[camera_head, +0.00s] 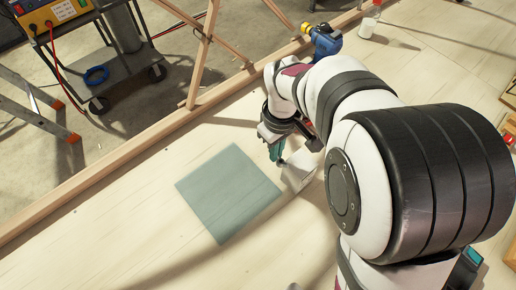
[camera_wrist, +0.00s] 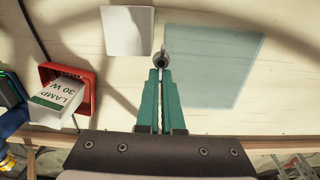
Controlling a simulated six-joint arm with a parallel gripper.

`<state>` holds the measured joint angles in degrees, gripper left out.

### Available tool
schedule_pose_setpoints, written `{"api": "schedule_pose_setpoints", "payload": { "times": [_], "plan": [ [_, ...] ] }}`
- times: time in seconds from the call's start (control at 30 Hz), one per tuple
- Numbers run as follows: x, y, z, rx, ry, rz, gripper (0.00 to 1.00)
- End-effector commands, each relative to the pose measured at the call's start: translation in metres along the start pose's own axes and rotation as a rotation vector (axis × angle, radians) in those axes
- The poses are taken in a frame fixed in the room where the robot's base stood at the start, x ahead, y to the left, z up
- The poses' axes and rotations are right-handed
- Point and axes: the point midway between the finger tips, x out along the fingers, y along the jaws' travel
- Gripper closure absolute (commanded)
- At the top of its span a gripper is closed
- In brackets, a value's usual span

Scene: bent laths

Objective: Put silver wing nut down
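My gripper (camera_wrist: 161,75) has green fingers that are close together, with a small silver piece, apparently the silver wing nut (camera_wrist: 162,60), at their tips. Its wings cannot be made out clearly. In the head view my gripper (camera_head: 276,152) points down near the upper right side of a flat grey-green square (camera_head: 228,190). In the wrist view the nut overlaps the left edge of that square (camera_wrist: 215,65). Its height above the table is hard to tell. A white square piece (camera_wrist: 127,30) lies just left of the nut; it also shows in the head view (camera_head: 299,172), partly hidden by my arm.
A red box (camera_wrist: 88,90) with a white lamp carton (camera_wrist: 60,95) stands left in the wrist view. A blue drill (camera_head: 326,41) and a white bottle (camera_head: 368,25) are at the back. A wooden rail (camera_head: 130,158) borders the table.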

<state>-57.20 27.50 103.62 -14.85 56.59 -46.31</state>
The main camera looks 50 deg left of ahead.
Motion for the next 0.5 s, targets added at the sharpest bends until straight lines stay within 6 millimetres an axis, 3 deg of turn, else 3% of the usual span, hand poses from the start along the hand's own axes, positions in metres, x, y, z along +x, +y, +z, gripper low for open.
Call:
{"api": "schedule_pose_setpoints", "payload": {
  "times": [0.13,0.4,0.5],
  "plan": [
    [0.008,-0.020,-0.018,-0.042,-0.002,-0.001,1.00],
    [0.057,-0.076,-0.075,-0.041,0.000,0.000,1.00],
    [0.067,-0.088,-0.087,-0.039,0.000,0.000,1.00]
  ]
}}
